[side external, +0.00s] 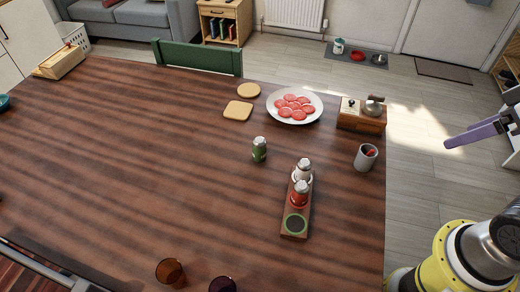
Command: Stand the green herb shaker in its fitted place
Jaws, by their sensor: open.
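The green herb shaker (259,150) with a silver cap stands upright on the table, left of and apart from a narrow wooden rack (305,225). The rack holds a white shaker (302,171) at its far end and a red shaker (299,193) in the middle. Its near end has a bare round place with a green ring (295,223). My gripper (462,138) shows at the right edge with purple fingers, partly cut off. It is open, away from the table's right edge and far from the green shaker.
Two dark glasses (170,271) stand at the front. The table's left is largely clear.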

